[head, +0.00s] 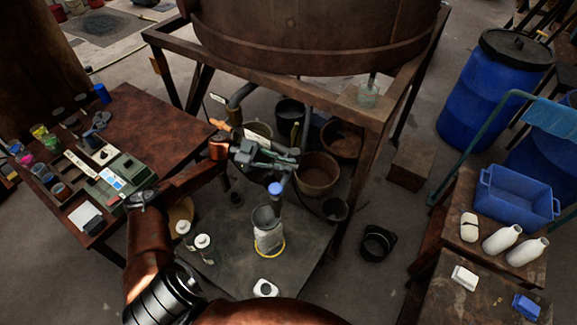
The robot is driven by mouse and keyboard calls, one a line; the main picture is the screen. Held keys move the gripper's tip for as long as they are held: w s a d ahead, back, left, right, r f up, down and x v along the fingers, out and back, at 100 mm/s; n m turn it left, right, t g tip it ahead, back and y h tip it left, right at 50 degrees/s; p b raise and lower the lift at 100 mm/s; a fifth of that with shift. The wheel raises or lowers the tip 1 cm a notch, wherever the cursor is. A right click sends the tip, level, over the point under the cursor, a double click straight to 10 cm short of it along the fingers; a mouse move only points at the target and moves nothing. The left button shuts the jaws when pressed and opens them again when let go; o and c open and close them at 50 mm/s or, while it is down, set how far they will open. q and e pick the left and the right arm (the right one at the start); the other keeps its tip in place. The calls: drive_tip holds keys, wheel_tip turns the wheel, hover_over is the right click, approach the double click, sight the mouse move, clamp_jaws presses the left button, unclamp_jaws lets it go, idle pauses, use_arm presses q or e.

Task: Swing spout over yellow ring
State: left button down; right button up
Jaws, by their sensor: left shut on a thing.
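My left gripper (282,157) reaches in under the big vat and is shut on the spout, whose held part is mostly hidden by the fingers. The spout's blue end (275,188) points down below the gripper. In the picture it lies just above the open grey mouth (265,216) of a pale container (268,238). The yellow ring (281,250) shows around that container's base on the dark floor plate (220,262). The exact height gap between spout end and container is hard to tell. My right gripper is not in view.
The vat (310,35) stands on a rusty frame (372,165) with legs near the arm. Buckets (317,174) stand beneath it. A cluttered table (150,125) is at left. A blue barrel (490,90) and a bench with a blue crate (515,195) are at right.

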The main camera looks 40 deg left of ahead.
use_arm(q)
drive_tip(key=shift+r, duration=0.1)
drive_tip(key=c, duration=1.9)
unclamp_jaws()
drive_tip(key=shift+c, duration=0.2)
drive_tip(key=shift+a, duration=0.15)
drive_tip(key=v, duration=1.1)
drive_tip(key=shift+s+a, duration=0.2)
drive_tip(key=shift+a, duration=0.15)
drive_tip(key=shift+c, duration=0.4)
